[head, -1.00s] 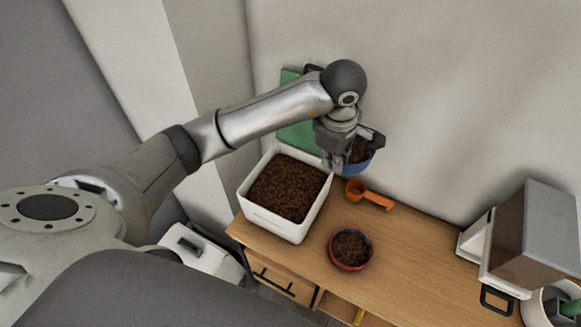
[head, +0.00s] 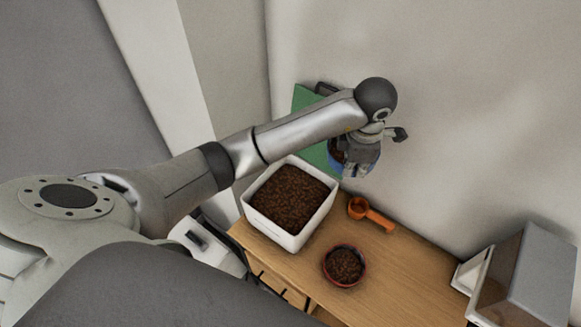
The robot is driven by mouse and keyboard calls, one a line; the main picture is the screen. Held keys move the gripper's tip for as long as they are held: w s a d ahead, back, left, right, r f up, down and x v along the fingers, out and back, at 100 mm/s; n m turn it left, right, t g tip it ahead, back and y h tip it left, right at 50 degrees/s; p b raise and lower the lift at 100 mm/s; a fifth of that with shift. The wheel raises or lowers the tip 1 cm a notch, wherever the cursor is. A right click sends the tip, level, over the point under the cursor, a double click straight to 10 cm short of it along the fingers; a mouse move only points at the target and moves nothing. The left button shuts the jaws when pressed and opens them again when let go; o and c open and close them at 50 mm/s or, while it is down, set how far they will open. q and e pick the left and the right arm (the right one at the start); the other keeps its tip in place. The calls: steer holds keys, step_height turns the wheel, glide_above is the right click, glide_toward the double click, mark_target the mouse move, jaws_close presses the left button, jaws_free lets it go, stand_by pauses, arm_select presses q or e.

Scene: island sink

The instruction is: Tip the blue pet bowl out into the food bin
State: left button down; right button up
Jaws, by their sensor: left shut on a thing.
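The blue pet bowl (head: 335,166) is held in my left gripper (head: 350,166), which is shut on it. The gripper hides most of the bowl; brown kibble shows inside at its left side. The bowl is at the back of the wooden cabinet top, to the right of the food bin. The food bin (head: 262,224) is a white open box filled with brown kibble. My right gripper is not in view.
A red bowl of kibble (head: 345,265) stands on the wooden top (head: 400,268). An orange scoop (head: 371,213) lies behind it. A green board (head: 306,101) leans at the wall. A grey and white box-like thing (head: 530,275) stands at the right.

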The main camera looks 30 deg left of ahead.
arm_select(q)
steer(key=shift+s+a+f+h, duration=0.1)
steer(key=shift+a+f+h, duration=0.05)
steer(key=shift+f, duration=0.2)
steer(key=shift+s+a+f+h, duration=0.1)
steer(key=shift+f+h, duration=0.05)
steer(key=shift+f, duration=0.2)
steer(key=s+a+f+t+h+b, duration=0.2)
steer(key=a+f+h, duration=0.2)
steer(key=f, duration=0.3)
steer(key=s+a+f+t+h+b, duration=0.2)
steer(key=a+f+t+h, duration=0.1)
steer(key=a+f+h, duration=0.1)
step_height(320, 180, down, 3)
steer(key=shift+r+n+h, duration=0.15)
steer(key=shift+n+h, duration=0.15)
steer(key=shift+h, duration=0.3)
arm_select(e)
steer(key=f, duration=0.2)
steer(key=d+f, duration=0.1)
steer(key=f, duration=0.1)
arm_select(q)
steer(key=shift+t, duration=0.3)
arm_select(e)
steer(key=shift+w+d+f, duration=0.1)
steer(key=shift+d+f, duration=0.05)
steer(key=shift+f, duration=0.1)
